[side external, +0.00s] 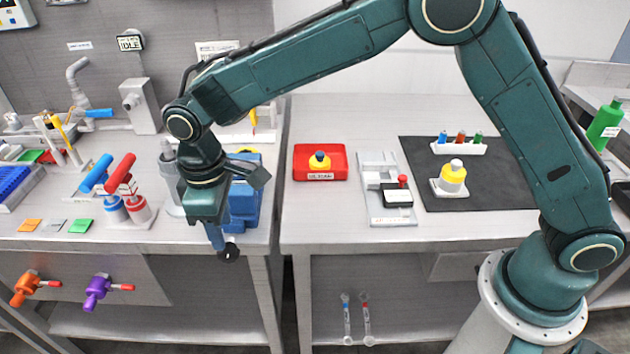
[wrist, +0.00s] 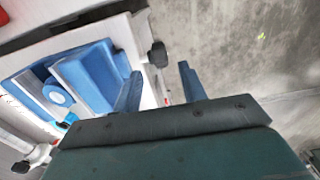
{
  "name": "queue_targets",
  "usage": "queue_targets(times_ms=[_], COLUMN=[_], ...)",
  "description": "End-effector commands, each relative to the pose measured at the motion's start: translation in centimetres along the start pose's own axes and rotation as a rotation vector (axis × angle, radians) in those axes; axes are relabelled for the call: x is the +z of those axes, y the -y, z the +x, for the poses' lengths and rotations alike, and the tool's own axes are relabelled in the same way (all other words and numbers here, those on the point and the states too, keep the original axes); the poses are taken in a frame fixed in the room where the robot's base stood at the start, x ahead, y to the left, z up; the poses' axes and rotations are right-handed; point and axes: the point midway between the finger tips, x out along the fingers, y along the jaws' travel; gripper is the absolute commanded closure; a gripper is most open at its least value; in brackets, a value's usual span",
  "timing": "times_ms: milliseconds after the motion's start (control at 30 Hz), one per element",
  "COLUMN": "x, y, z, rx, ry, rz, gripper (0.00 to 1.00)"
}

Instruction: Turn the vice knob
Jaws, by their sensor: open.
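The blue vice (side external: 245,200) stands at the right front corner of the left bench, partly hidden behind my wrist. It also shows in the wrist view (wrist: 90,75), at the left. Its black round knob (side external: 229,254) sticks out just below the bench's front edge. In the wrist view the knob (wrist: 158,54) appears in the gap between my fingertips, slightly past them. My gripper (side external: 217,242) points down at the knob, open and empty. The two blue fingers stand apart in the wrist view (wrist: 160,70). Whether either finger touches the knob I cannot tell.
An orange valve (side external: 27,288) and a purple valve (side external: 97,292) stick out under the left bench. Red and blue handled tools (side external: 120,175) stand left of my wrist. The right bench (side external: 310,235) begins past a narrow gap. The space in front of the vice is free.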

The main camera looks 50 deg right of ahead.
Motion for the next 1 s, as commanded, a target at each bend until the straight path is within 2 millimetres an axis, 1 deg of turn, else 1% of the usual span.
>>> queue_targets(times_ms=[33, 500, 1000], x=[-0.1, 0.0, 4.7], y=[0.0, 0.0, -3.0], z=[-0.8, -7.4, -11.8], rx=[0.001, 0.001, 0.015], ry=[-0.004, -0.003, -0.066], rz=[0.0, 0.0, 0.106], gripper=[0.58, 0.58, 0.58])
